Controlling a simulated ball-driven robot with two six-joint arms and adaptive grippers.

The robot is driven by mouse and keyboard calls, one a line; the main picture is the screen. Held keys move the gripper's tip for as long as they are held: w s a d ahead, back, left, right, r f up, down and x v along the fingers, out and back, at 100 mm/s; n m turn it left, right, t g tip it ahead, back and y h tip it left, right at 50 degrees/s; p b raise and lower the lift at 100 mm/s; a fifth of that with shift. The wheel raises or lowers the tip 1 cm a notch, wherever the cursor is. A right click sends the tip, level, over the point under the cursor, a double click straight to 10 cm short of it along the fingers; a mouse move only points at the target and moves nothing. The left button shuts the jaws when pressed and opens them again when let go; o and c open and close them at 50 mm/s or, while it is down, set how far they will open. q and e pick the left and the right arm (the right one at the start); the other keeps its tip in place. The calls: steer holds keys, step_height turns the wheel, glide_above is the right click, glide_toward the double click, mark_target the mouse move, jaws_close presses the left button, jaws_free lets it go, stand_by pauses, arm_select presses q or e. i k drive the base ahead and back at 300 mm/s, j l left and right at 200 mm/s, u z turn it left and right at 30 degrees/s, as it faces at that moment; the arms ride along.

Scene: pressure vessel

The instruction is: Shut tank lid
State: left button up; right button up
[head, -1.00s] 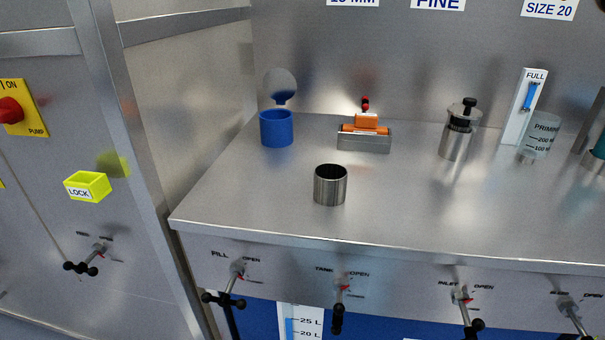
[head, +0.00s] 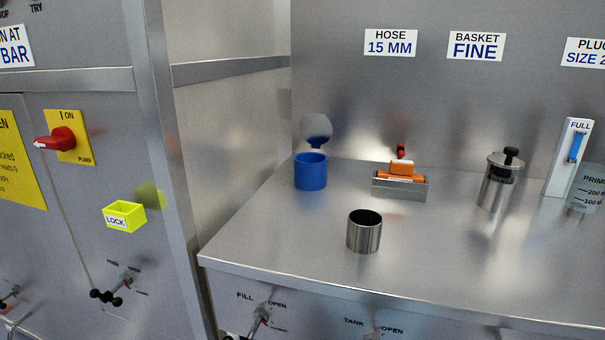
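No tank lid can be made out in the head view. A valve handle marked TANK (head: 374,333) is cut off at the bottom edge, on the front panel below the counter. A valve marked FILL (head: 260,318) is to its left, also partly cut off. An open steel cup (head: 364,232) stands upright on the steel counter (head: 300,262). Neither of my grippers shows in the view.
A blue cup (head: 310,172), a grey tray (head: 400,190) with orange pieces, a lidded steel canister (head: 497,184) and a clear beaker (head: 585,190) stand on the counter. A red pump switch (head: 55,142) and yellow lock box (head: 125,216) are on the left cabinet.

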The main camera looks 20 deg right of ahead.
mark_target(316, 129)
steer(key=l+z, duration=0.15)
steer(key=z, duration=0.25)
steer(key=i+l+z, duration=0.1)
steer(key=z, duration=0.3)
steer(key=i+l+z, duration=0.1)
steer(key=z, duration=0.35)
steer(key=i+z, duration=0.1)
steer(key=z, duration=0.3)
